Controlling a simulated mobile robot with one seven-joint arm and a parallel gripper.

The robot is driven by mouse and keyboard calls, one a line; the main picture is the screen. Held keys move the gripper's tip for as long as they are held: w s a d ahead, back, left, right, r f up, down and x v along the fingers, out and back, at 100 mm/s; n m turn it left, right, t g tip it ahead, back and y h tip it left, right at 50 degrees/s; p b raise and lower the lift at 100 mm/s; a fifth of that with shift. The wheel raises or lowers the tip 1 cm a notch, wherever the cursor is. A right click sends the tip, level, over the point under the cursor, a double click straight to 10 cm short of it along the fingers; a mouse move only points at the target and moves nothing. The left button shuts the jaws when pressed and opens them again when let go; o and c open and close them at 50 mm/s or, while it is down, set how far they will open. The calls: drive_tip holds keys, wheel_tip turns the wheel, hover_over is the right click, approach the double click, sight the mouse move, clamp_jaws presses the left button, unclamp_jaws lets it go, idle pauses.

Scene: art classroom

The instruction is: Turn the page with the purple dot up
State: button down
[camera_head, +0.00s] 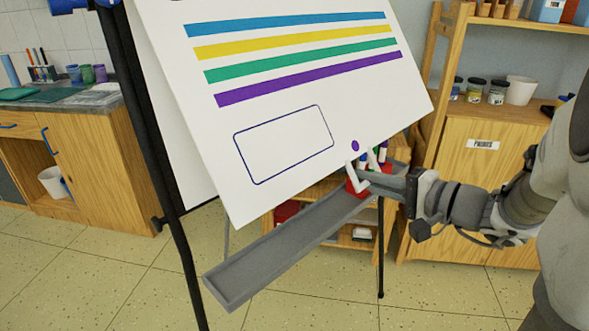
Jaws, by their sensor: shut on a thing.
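The white page (285,122) hangs on an easel in the middle of the camera_head view. It has blue, yellow, green and purple stripes and an empty outlined box. The purple dot (355,146) is near its lower edge, right of the box. My gripper (362,163) comes in from the right and is shut on the page's lower edge, just below the dot. The finger contact is small and partly hidden. The page hangs tilted, its lower left corner apart from the white sheet (182,160) behind it.
A grey easel tray (260,262) runs below the page. A red block (356,184) and several markers sit at its right end, close to my gripper. Black easel legs (183,255) stand on the floor. A wooden cabinet (470,185) is at right, a counter (85,150) at left.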

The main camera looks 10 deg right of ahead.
drive_tip(key=s+d+r+p, duration=0.3)
drive_tip(key=s+d+r, duration=0.1)
drive_tip(key=s+r, duration=0.1)
drive_tip(key=shift+s+r, duration=0.3)
drive_tip(key=shift+r, duration=0.4)
drive_tip(key=shift+d, duration=0.1)
drive_tip(key=s+d+r+p, duration=0.3)
drive_tip(key=s+r+p, duration=0.1)
drive_tip(key=r, duration=0.3)
drive_tip(key=shift+s+d+r+p, duration=0.2)
drive_tip(key=shift+s+p, duration=0.1)
drive_tip(key=shift+s, duration=0.1)
idle(0.3)
drive_tip(key=shift+f, duration=0.1)
drive_tip(key=s+d+r+p, duration=0.2)
drive_tip(key=r+p, duration=0.3)
drive_tip(key=r, duration=0.3)
drive_tip(key=shift+s+d+r, duration=0.35)
drive_tip(key=shift+s+d, duration=0.05)
drive_tip(key=shift+s, duration=0.2)
